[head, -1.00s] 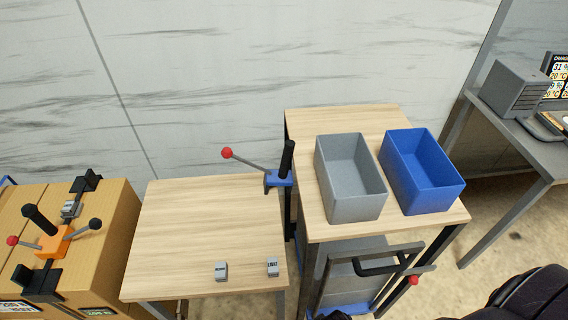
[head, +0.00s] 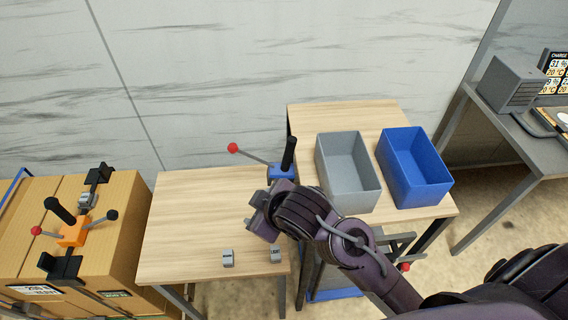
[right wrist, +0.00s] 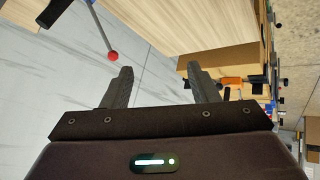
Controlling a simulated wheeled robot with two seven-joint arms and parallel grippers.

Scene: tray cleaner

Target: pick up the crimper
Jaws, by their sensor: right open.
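Two lever tools are in view; I cannot tell for sure which is the crimper. The blue tool (head: 281,173) stands at the right edge of the low wooden table, with an upright black handle and a red-knobbed lever. The orange tool (head: 73,233) sits on the cardboard boxes at the left, with a black handle and red and black knobs. My right gripper (head: 258,212) is over the low table, just in front of the blue tool. In the right wrist view it is open and empty (right wrist: 163,76), with the red knob (right wrist: 113,56) beyond one finger. My left gripper is out of view.
The low table (head: 185,215) holds two small grey blocks, one (head: 227,258) left of the other (head: 275,254). A grey bin (head: 350,195) and a blue bin (head: 420,185) stand on the higher wooden table at the right. The low table's left and back are clear.

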